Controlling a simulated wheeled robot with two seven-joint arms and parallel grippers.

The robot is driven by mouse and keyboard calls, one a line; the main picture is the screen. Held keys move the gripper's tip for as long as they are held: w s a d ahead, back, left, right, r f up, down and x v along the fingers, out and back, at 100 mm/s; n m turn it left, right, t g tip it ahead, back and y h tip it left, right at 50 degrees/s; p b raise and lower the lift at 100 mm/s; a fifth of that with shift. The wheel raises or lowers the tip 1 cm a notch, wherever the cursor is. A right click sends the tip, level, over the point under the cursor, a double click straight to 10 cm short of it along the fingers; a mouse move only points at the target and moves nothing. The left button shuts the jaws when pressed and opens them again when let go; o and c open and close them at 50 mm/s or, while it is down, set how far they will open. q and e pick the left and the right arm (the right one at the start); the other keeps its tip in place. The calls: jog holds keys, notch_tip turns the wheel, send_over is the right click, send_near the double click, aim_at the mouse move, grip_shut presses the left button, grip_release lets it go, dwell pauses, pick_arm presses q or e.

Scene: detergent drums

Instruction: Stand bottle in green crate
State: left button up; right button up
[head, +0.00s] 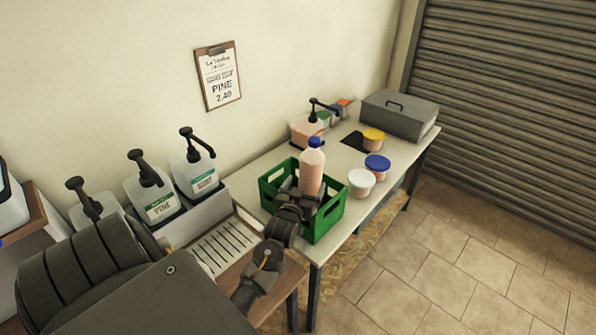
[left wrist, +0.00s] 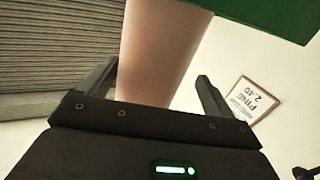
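The bottle (head: 312,171) has a blue cap and pinkish contents. In the head view it stands upright within the outline of the green crate (head: 322,228), with its upper part above the rim. Its lower part is hidden by my gripper, so I cannot tell whether it rests on the crate floor. My left gripper (head: 299,200) is at the bottle's near side. In the left wrist view the bottle (left wrist: 158,55) lies between the fingers, with a gap beside the right finger, so the gripper looks open around it. My right gripper is not in view.
The crate is on a white table (head: 345,155). Beside it are a white-lidded tub (head: 361,182), a blue-lidded tub (head: 377,166) and a yellow-lidded tub (head: 373,139). A pump container (head: 308,128) and grey box (head: 399,114) stand behind. Pump dispensers (head: 160,206) stand at left.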

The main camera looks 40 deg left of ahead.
pick_arm(q)
jog(key=b+v, duration=0.1)
jog(key=v, duration=0.8)
jog(key=shift+s+b, duration=0.2)
jog(key=shift+b, duration=0.15)
dwell(0.6)
